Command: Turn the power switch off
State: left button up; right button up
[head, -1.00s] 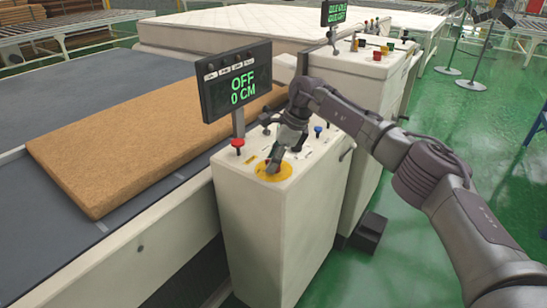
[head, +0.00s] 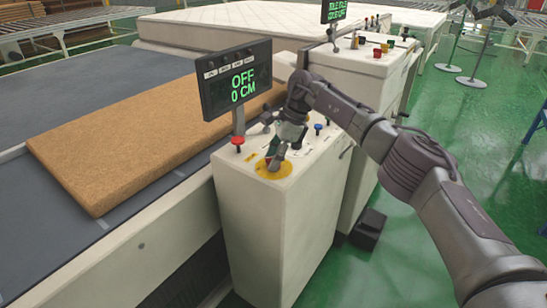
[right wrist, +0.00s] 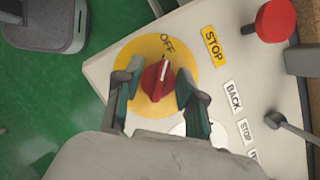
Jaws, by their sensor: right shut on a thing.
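The power switch is a red rotary knob (right wrist: 157,80) on a round yellow plate (right wrist: 150,52) on top of the white control box (head: 265,235). Its white line points up at the word OFF. My right gripper (right wrist: 160,88) has its fingers on either side of the knob and is shut on it. In the head view the right gripper (head: 276,158) covers the knob, and the yellow plate (head: 273,171) shows below it. The display (head: 237,82) on the box reads OFF, 0 CM in green. My left gripper is not in view.
A red stop button (right wrist: 275,20) and a small lever (right wrist: 285,124) sit beside the plate. A brown slab (head: 130,150) lies on the grey conveyor (head: 60,100) at left. A second control box (head: 365,70) stands behind. The green floor (head: 420,260) is open at right.

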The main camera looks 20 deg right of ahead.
jog(key=o, duration=1.1)
jog(key=shift+o, duration=0.2)
jog(key=shift+r, duration=0.1)
jog(key=v, duration=1.1)
jog(key=shift+d+r, duration=0.25)
jog(key=shift+r, duration=0.1)
